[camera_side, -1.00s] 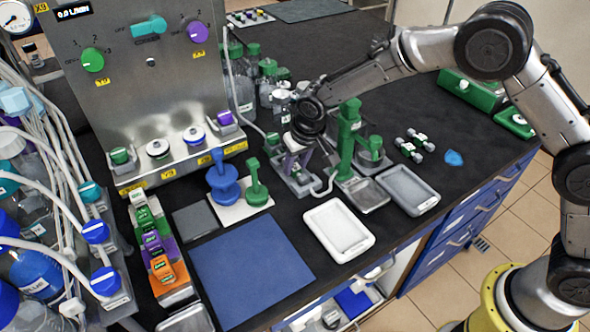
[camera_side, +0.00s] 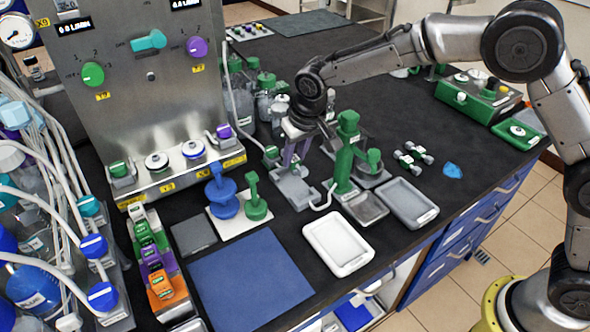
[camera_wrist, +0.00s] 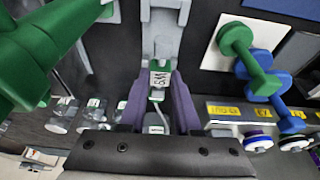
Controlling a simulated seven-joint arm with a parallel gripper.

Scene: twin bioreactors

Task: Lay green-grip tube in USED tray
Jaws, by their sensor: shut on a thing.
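My gripper (camera_side: 290,153), with purple fingers, is above a grey holder (camera_side: 294,188), left of the tall green stand. In the wrist view my gripper (camera_wrist: 158,104) is shut on the green-grip tube (camera_wrist: 157,80), which has a white label between the fingers. The tube is hidden in the side view. A white tray (camera_side: 309,232) lies in front on the black bench, and a grey tray (camera_side: 390,203) lies to its right. I cannot read their labels, so I cannot tell which is USED.
A tall green stand (camera_side: 345,155) rises just right of my gripper. Blue and green handled pieces (camera_side: 222,195) stand to the left, near a blue mat (camera_side: 250,275). Two small green-banded tubes (camera_side: 412,158) lie behind the grey tray. Bottles (camera_side: 240,100) stand behind.

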